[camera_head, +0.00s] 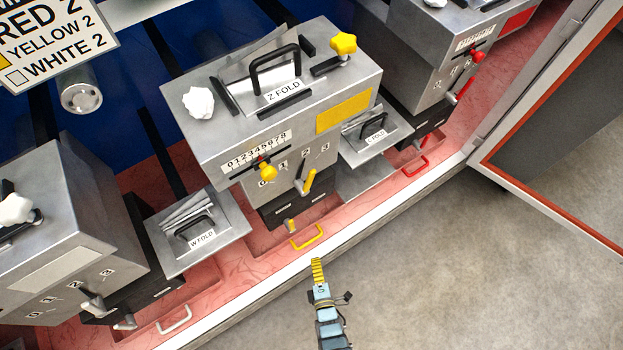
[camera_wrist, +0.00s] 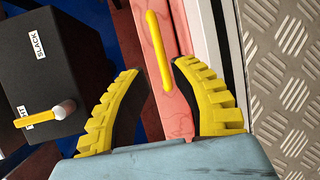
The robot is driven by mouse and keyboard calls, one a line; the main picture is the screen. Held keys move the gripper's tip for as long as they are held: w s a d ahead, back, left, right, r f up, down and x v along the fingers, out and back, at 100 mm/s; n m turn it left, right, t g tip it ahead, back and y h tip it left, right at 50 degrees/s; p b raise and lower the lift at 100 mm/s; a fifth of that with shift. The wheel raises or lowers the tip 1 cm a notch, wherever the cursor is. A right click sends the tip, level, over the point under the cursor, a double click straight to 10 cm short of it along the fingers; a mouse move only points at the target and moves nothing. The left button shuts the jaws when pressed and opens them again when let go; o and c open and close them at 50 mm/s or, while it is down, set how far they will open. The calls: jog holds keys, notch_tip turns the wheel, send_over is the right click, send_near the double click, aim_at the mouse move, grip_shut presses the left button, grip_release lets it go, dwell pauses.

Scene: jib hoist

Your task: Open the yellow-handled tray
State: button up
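The yellow tray handle (camera_head: 308,238) is a small bent bar on the pink-red ledge in front of the middle grey machine. It also shows in the wrist view (camera_wrist: 158,50) as a yellow bar, upper middle, appearing in the gap between my fingers. My gripper (camera_head: 317,262) has yellow ridged fingers and is just in front of the handle in the head view, apart from it. In the wrist view my gripper (camera_wrist: 158,68) is open, with nothing held. The tray's front looks flush with the ledge.
The grey machine (camera_head: 290,95) with the yellow panel stands behind the handle. A white handle (camera_head: 174,320) lies to the left and a red handle (camera_head: 415,167) to the right. A black box (camera_wrist: 55,70) is left in the wrist view. Open floor (camera_head: 450,270) lies in front.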

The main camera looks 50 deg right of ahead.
aim_at(312, 241)
jog(key=b+x, duration=0.3)
jog(key=x, duration=0.6)
jog(key=shift+w, duration=0.15)
jog(key=shift+a, duration=0.1)
grip_shut()
